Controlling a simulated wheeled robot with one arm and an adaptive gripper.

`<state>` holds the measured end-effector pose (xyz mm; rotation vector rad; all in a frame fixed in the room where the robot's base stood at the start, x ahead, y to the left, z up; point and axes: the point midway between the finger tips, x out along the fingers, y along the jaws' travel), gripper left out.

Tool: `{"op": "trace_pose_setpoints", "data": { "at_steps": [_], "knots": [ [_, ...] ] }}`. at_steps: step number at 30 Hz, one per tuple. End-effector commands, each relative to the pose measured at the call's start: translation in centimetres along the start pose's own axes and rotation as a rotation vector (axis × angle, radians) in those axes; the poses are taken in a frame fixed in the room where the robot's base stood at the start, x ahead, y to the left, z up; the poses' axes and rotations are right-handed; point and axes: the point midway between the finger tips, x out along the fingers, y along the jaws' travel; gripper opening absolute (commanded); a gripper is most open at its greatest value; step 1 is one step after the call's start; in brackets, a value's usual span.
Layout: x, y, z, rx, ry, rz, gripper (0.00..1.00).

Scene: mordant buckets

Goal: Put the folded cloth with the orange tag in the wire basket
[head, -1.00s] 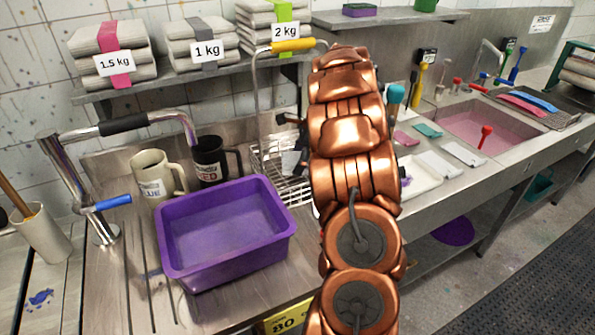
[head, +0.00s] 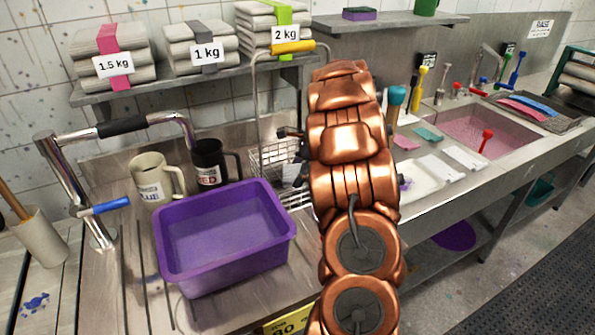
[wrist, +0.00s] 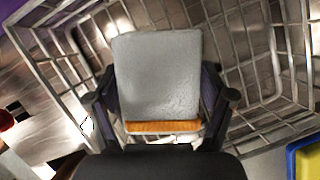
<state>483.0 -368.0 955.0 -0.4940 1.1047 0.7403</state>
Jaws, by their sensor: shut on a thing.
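The folded cloth (wrist: 158,75) is light grey with an orange tag (wrist: 163,127) along its near edge. In the wrist view my gripper (wrist: 160,100) is shut on the cloth, with a dark finger at each side. The wire basket (wrist: 235,50) surrounds the cloth in that view, its mesh walls and floor behind it. I cannot tell whether the cloth touches the basket floor. In the head view the basket (head: 270,158) stands behind the purple tub, partly hidden by my copper arm. The arm hides most of the gripper and cloth there.
A purple tub (head: 165,235) stands in front of the basket. Two mugs, a white one (head: 153,180) and a black one (head: 208,165), stand left of it. The basket's tall handle with a yellow grip (head: 293,47) rises beside my arm. A shelf with folded cloth stacks (head: 110,45) is above.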

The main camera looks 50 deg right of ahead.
Motion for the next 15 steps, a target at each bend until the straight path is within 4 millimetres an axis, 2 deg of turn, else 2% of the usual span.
{"op": "trace_pose_setpoints", "data": {
  "at_steps": [1,2,3,7,15],
  "knots": [
    [-0.05,-0.02,0.02,0.0,0.0,-0.001,0.45],
    [-0.04,-0.02,0.01,0.0,0.0,-0.001,0.82],
    [-0.05,-0.03,0.01,-0.001,0.0,-0.001,0.86],
    [-0.06,-0.03,0.02,-0.001,0.0,-0.001,0.99],
    [-0.06,-0.03,0.02,0.0,0.0,-0.001,1.0]
  ]
}}
